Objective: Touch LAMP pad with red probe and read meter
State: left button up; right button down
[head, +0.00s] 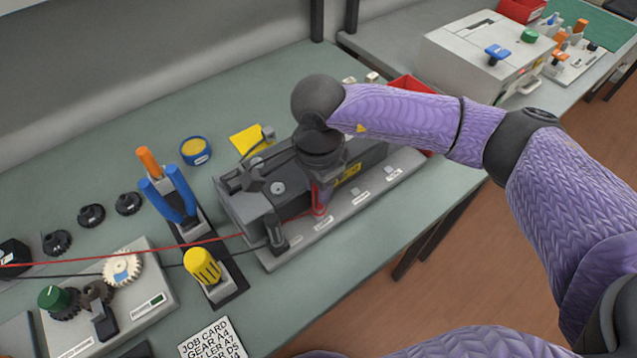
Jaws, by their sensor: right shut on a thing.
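My right gripper (320,177) points down over the grey toner cartridge fixture (262,190). It is shut on the red probe (319,203), whose lower end is at the fixture's front ledge. A red wire runs from it to the left edge. The ledge carries several small white labels, too small to read, so I cannot tell which is LAMP or whether the tip touches a pad. A black probe (276,236) stands upright at the ledge's left end, on a dark wire. No meter reading is visible. My left gripper is out of view.
A tool stand with blue-handled pliers (172,196) and a yellow-handled tool (202,267) is left of the fixture. A gear board (130,310), loose black gears and a job card (212,342) lie nearby. A red bin (410,88) stands behind my right arm.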

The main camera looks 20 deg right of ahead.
notch_tip(320, 180, up, 7)
jog(key=p, duration=0.3)
jog(key=shift+f+p, duration=0.2)
jog(key=shift+p, duration=0.2)
jog(key=shift+f, duration=0.15)
jog(key=shift+s+d+r+n, duration=0.15)
jog(key=shift+r+n, duration=0.1)
jog(key=shift+n, duration=0.45)
jog(key=s+d+r+n+b, duration=0.1)
jog(key=s+d+r+n, duration=0.2)
jog(key=n, duration=0.9)
jog(key=shift+d+r+n, duration=0.15)
jog(key=shift+r+n, duration=0.15)
jog(key=shift+r, duration=0.35)
